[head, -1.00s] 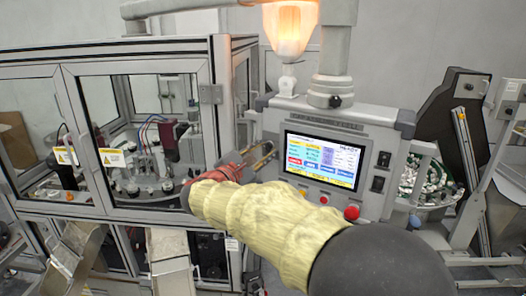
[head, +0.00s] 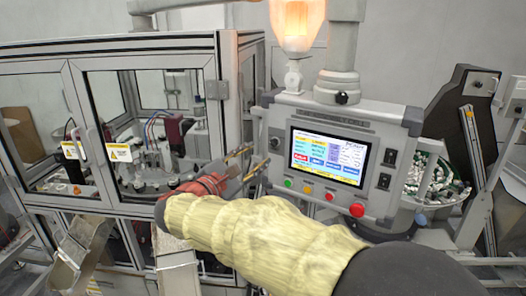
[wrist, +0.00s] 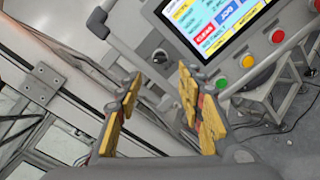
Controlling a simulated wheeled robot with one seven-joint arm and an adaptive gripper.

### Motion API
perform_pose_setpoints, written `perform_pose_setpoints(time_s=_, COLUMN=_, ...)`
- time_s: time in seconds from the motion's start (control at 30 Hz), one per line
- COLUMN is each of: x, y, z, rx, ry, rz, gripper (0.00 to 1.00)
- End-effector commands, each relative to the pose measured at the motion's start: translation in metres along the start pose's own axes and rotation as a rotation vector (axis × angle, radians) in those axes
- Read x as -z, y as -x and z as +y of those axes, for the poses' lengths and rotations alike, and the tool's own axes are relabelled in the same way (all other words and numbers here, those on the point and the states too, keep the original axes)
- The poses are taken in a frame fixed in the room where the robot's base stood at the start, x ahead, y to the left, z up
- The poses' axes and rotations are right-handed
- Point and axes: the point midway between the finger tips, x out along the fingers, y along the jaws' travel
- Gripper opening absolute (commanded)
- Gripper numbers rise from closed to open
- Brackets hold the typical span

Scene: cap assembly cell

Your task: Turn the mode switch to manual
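The control panel (head: 268,120) carries a lit touchscreen (head: 327,156). A dark rotary knob, the likely mode switch (head: 275,144), is on the panel's left side, left of the screen. In the wrist view the knob (wrist: 160,56) lies beyond the fingertips, near the line between them, its pointer tilted. Its label is too small to read. My gripper (head: 252,160) is open and empty, just below and left of the knob. Its two yellow-padded fingers show apart in the wrist view (wrist: 158,85), not touching the knob.
Below the screen are green (head: 288,182), yellow and red buttons and a large red mushroom button (head: 357,210). Black switches (head: 389,157) sit right of the screen. A glazed machine enclosure (head: 150,120) stands close on the left. A lit lamp (head: 297,25) is above the panel.

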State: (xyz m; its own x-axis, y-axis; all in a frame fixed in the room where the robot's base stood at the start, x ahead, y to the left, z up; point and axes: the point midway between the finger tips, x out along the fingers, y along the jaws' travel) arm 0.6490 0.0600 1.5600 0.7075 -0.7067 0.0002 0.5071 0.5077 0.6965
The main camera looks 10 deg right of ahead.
Motion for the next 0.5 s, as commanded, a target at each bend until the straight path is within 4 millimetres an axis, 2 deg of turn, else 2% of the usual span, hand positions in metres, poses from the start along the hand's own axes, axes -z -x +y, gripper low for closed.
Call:
perform_pose_setpoints(time_s=0.03, x=0.001, y=0.010, z=0.000, rx=-0.002, ry=0.000, rz=0.003, gripper=0.38)
perform_pose_setpoints(time_s=0.2, x=0.001, y=0.030, z=0.000, rx=-0.001, ry=0.001, rz=0.001, gripper=0.38)
perform_pose_setpoints(time_s=0.5, x=0.001, y=0.038, z=-0.001, rx=0.001, ry=0.001, rz=0.001, gripper=0.38)
